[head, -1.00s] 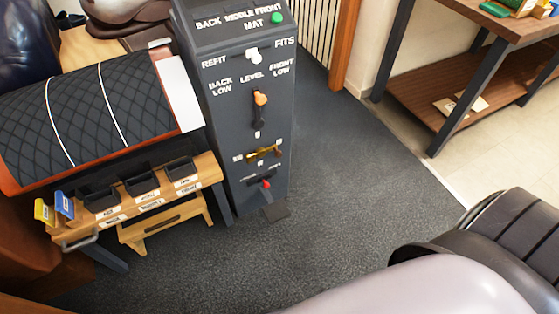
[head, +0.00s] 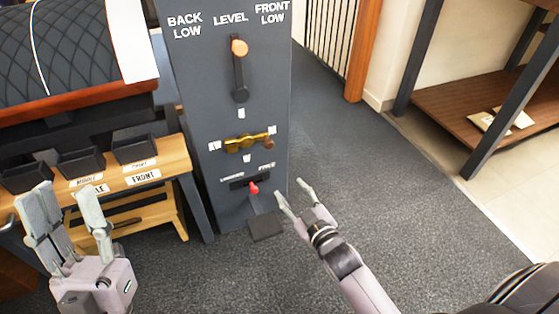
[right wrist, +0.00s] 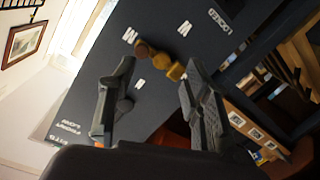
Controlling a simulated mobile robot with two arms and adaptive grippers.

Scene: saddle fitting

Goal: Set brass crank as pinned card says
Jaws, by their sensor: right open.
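The brass crank (head: 247,142) is on the front of the dark grey post (head: 205,90), lying nearly level with its right end slightly raised. Small white letter plates surround it. In the right wrist view the crank (right wrist: 160,60) shows beyond and between the fingertips. My right gripper (head: 297,198) is open and empty, to the right of the post and lower than the crank in the head view. My left gripper (head: 68,205) is open and empty, in front of the wooden bench at the left. I cannot make out a pinned card.
Above the crank is a slotted lever with a wooden knob (head: 239,47); below it are a red-tipped lever (head: 254,188) and a pedal (head: 265,226). The bench (head: 170,158) holds black bins (head: 133,146). A wooden shelf (head: 460,97) stands right. Carpet between is clear.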

